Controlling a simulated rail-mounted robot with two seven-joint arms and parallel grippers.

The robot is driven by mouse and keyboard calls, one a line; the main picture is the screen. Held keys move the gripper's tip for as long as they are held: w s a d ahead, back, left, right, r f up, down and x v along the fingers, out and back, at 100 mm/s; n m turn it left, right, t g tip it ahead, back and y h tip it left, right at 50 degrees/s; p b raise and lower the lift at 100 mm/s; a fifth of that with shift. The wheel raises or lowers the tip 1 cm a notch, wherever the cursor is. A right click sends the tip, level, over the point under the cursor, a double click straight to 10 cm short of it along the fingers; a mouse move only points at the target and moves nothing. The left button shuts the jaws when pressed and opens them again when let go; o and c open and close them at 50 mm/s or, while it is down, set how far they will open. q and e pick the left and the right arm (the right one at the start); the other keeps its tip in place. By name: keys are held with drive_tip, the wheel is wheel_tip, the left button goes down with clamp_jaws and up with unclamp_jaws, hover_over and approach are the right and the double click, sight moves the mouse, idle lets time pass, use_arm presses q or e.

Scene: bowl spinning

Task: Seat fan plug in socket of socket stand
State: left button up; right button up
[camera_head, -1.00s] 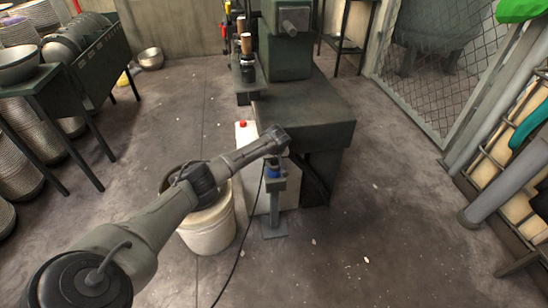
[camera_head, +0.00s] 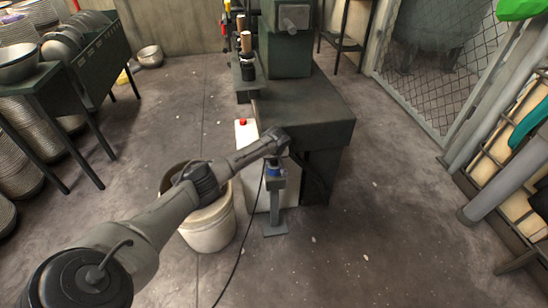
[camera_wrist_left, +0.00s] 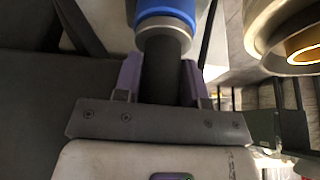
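The socket stand (camera_head: 277,205) is a grey post on a flat foot, in front of the green machine in the head view. A blue part (camera_head: 274,170) sits at its top, right under my left gripper (camera_head: 276,150). In the left wrist view, my left gripper (camera_wrist_left: 163,85) has its purple fingers closed on both sides of the dark body of the fan plug (camera_wrist_left: 163,75). A grey collar and a blue part (camera_wrist_left: 166,12) lie beyond that body. I cannot tell whether the blue part belongs to plug or socket, nor how deep the plug sits. My right gripper is out of view.
A black cable (camera_head: 236,262) runs from the stand area toward the front. A white bucket (camera_head: 210,232) stands under my left arm, and a white container with a red cap (camera_head: 242,124) is behind. The green machine (camera_head: 305,112) is close beyond the stand. Floor to the right is clear.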

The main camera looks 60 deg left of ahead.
use_arm(q)
drive_tip(key=o, duration=0.5)
drive_tip(key=shift+c, duration=0.2)
drive_tip(key=shift+d+r+p, duration=0.2)
drive_tip(key=shift+r+p, duration=0.35)
drive_tip(key=shift+r, duration=0.1)
drive_tip(key=p+v, duration=0.8)
drive_tip(key=v, duration=0.4)
drive_tip(key=shift+d+r, duration=0.15)
drive_tip(key=shift+r, duration=0.05)
drive_tip(key=shift+s, duration=0.15)
